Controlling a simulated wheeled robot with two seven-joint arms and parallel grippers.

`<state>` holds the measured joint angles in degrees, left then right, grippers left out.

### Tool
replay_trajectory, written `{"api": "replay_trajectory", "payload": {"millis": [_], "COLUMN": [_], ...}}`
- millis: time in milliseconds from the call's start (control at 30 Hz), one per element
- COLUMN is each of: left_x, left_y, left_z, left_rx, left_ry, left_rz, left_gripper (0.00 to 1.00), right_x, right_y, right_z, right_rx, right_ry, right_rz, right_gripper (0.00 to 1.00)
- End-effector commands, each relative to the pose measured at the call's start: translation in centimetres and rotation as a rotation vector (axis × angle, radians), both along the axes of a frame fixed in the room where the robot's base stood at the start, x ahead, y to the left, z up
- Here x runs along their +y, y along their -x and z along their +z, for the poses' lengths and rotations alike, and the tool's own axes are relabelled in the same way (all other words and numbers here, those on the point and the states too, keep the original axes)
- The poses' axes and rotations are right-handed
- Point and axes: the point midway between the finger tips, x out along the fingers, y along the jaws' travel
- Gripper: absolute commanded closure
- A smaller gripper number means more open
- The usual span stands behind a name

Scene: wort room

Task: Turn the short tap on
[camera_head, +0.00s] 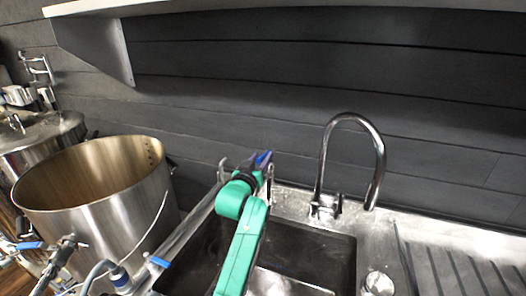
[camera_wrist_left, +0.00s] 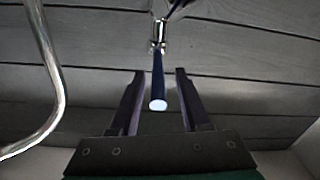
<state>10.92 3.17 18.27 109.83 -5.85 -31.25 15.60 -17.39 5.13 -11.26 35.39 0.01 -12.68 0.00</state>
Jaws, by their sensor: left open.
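The short tap's dark blue lever (camera_wrist_left: 158,85), with a pale round end, shows in the left wrist view. It joins a chrome fitting (camera_wrist_left: 160,35) near the wall. My left gripper (camera_wrist_left: 160,75) is open, its two dark fingers on either side of the lever in the picture, with a gap on both sides. I cannot tell how deep the lever lies between them. In the head view my left gripper (camera_head: 246,168) is behind the sink's left part, by a blue piece (camera_head: 263,158); the green arm hides most of the short tap. My right gripper is not in view.
A tall gooseneck tap (camera_head: 378,160) stands right of my arm; its pipe (camera_wrist_left: 52,80) shows left in the wrist view. The sink basin (camera_head: 335,250) lies below. A large steel pot (camera_head: 100,225) is at left. A white shelf (camera_head: 100,50) overhangs above.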

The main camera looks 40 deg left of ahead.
Motion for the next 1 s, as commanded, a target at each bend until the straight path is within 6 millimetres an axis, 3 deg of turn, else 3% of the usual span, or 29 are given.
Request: {"api": "replay_trajectory", "payload": {"millis": [133,400,433,533,567,1000], "left_x": [0.7,0.8,0.8,0.8,0.8,0.8], "left_y": [-1.8,-2.1,-2.1,-2.1,-2.1,-2.1], "left_z": [0.1,-0.1,-0.1,-0.1,-0.1,-0.1], "left_rx": [0.001,0.001,0.001,0.001,0.001,0.001], "left_ry": [0.0,0.0,0.0,-0.001,-0.001,-0.001], "left_rz": [0.0,0.0,0.0,0.0,0.0,0.0], "left_gripper": [0.53,0.53,0.57,0.95,1.0,1.0], "right_x": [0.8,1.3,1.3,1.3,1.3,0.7], "right_y": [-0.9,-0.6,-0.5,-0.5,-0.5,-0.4], "right_z": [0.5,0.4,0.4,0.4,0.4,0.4], "right_rx": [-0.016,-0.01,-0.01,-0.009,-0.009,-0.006], "right_ry": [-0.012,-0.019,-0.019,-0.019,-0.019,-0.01], "right_rz": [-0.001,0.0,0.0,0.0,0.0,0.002], "right_gripper": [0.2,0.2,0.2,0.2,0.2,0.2]}}
